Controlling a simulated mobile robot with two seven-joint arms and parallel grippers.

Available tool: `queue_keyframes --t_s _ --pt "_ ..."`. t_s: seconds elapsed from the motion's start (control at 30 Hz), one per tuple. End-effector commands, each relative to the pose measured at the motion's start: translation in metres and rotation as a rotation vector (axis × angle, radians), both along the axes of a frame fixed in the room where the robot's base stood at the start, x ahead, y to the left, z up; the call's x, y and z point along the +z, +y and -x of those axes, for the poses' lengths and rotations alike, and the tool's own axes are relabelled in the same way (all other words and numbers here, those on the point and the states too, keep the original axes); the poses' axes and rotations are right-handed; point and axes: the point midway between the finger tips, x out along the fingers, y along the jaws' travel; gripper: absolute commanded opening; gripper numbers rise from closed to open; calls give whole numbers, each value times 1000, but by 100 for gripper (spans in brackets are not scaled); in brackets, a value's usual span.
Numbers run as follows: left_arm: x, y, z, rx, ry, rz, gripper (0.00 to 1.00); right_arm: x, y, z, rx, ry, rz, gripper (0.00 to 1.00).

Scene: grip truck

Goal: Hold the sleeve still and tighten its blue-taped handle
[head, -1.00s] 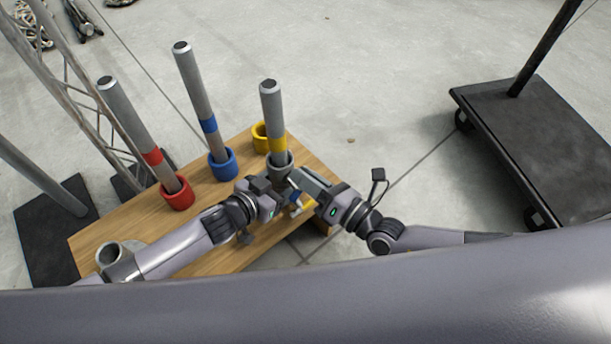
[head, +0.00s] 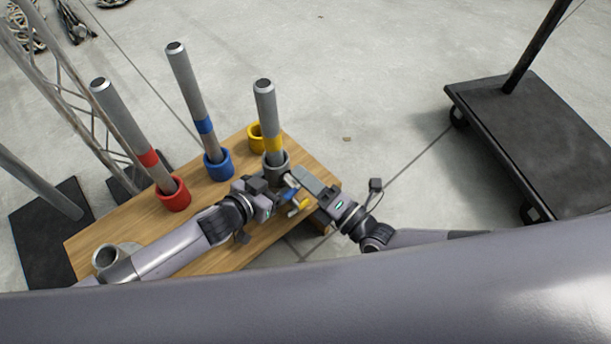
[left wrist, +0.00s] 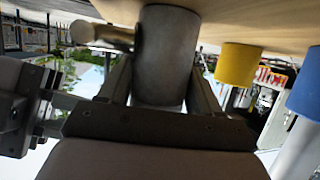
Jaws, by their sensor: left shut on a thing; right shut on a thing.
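The grey sleeve (head: 275,165) stands near the right end of the wooden bench, with a grey pole with yellow tape (head: 267,115) upright in it. My left gripper (left wrist: 160,85) is shut around the sleeve, one finger on each side in the left wrist view (left wrist: 166,50). The blue-taped handle (head: 289,195) sticks out at the sleeve's front, partly hidden by the grippers. A yellow-taped handle (head: 298,208) is just below it. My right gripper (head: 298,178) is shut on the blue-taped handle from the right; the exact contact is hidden.
Red (head: 173,196), blue (head: 219,166) and yellow (head: 256,137) sleeves stand on the bench (head: 215,200); poles stand in the red and blue ones. An empty grey sleeve (head: 106,258) is at the front left. A black cart (head: 540,130) stands at right, with clear floor between.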

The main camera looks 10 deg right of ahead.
Motion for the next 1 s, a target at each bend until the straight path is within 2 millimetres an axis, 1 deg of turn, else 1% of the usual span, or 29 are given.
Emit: queue_keyframes --t_s 0.03,0.33,0.37,0.4,0.77,0.87,1.0 --pt "1 -1 0 1 1 5 8 -3 3 4 8 8 1 0" --pt "1 -1 0 1 1 6 8 -3 3 4 9 7 1 0" --pt "1 -1 0 1 1 6 8 -3 3 4 9 7 1 26" --pt "1 -1 0 1 1 6 8 -3 3 4 9 7 1 39" --pt "1 -1 0 -1 0 5 8 1 1 1 3 3 -1 39" --pt "1 -1 0 -1 0 5 8 6 1 1 2 4 -2 39" --pt "1 -1 0 -1 0 4 8 22 1 1 2 1 -4 39"
